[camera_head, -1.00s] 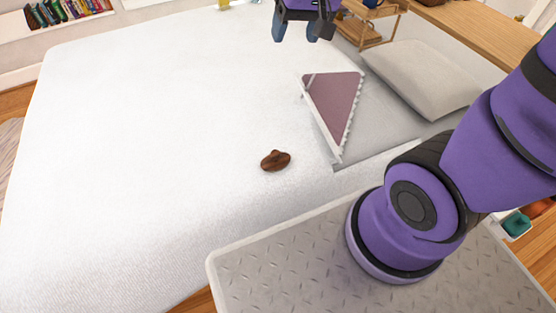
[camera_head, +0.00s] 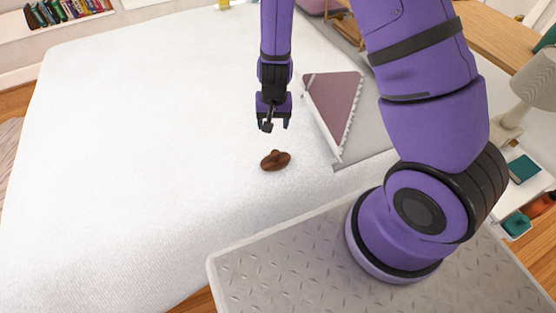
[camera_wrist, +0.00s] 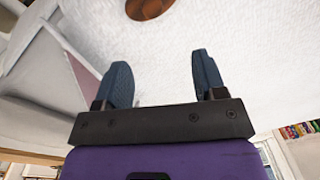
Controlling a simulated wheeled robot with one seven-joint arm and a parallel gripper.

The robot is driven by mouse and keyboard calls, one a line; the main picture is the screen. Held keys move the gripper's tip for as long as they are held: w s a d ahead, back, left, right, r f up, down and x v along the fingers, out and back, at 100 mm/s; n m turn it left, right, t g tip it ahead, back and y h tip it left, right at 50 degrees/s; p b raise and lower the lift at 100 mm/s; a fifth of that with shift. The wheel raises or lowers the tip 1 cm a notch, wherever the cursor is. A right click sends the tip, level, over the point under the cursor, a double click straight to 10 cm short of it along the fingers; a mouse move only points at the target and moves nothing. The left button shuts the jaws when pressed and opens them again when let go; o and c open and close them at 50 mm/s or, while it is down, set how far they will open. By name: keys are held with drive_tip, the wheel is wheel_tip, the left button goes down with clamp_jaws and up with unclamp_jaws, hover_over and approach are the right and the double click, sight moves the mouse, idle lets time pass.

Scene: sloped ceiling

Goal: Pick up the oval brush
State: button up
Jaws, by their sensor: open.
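The oval brush (camera_head: 275,160) is a small brown wooden thing lying on the white bed cover (camera_head: 150,150). In the wrist view the brush (camera_wrist: 148,8) shows at the top edge, partly cut off by the frame. My gripper (camera_head: 272,124) points down above the bed, just beyond the brush in the head view. Its two blue fingers are apart with nothing between them, as the wrist view also shows (camera_wrist: 163,82). The fingers do not touch the brush.
A folded-back corner of the cover with a mauve underside (camera_head: 332,98) lies right of the brush. A bedside shelf with a lamp (camera_head: 533,85) and books stands at the right. The bed left of the brush is clear.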

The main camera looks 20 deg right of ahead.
approach(276, 152)
drive_tip(key=shift+a+f, duration=0.1)
drive_tip(key=shift+a, duration=0.1)
drive_tip(key=shift+f, duration=5.05)
drive_tip(key=c, duration=1.1)
drive_tip(key=shift+w+r, duration=0.1)
drive_tip(key=shift+r, duration=0.05)
